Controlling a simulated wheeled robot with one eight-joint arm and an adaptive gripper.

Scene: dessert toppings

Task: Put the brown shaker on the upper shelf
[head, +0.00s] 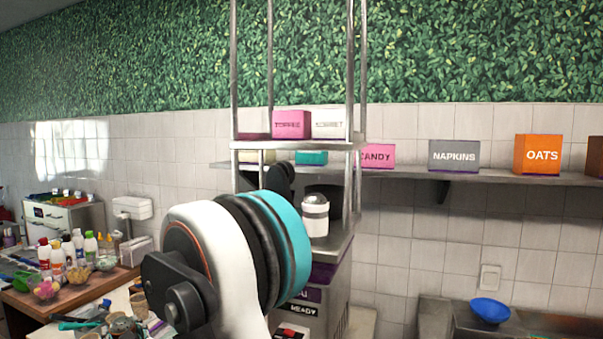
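The rack's upper shelf (295,145) is a metal board between upright posts, with a pink toffee box (291,124) and a white box (328,124) on it. I cannot pick out the brown shaker. A small white container-like shape with a grey top and a dark band (315,214) shows below the upper shelf; I cannot tell if it is a vessel or part of my arm. My arm's large white and teal joint fills the middle front and hides much of the rack. Dark parts show behind it, but I cannot make out my gripper's fingers or any hold.
A teal box (311,158) sits under the upper shelf. A wall shelf (480,176) at right carries a candy box (378,156), a napkins box (454,155) and an oats box (537,154). A cluttered counter with bottles (68,250) stands left. A blue bowl (490,310) sits lower right.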

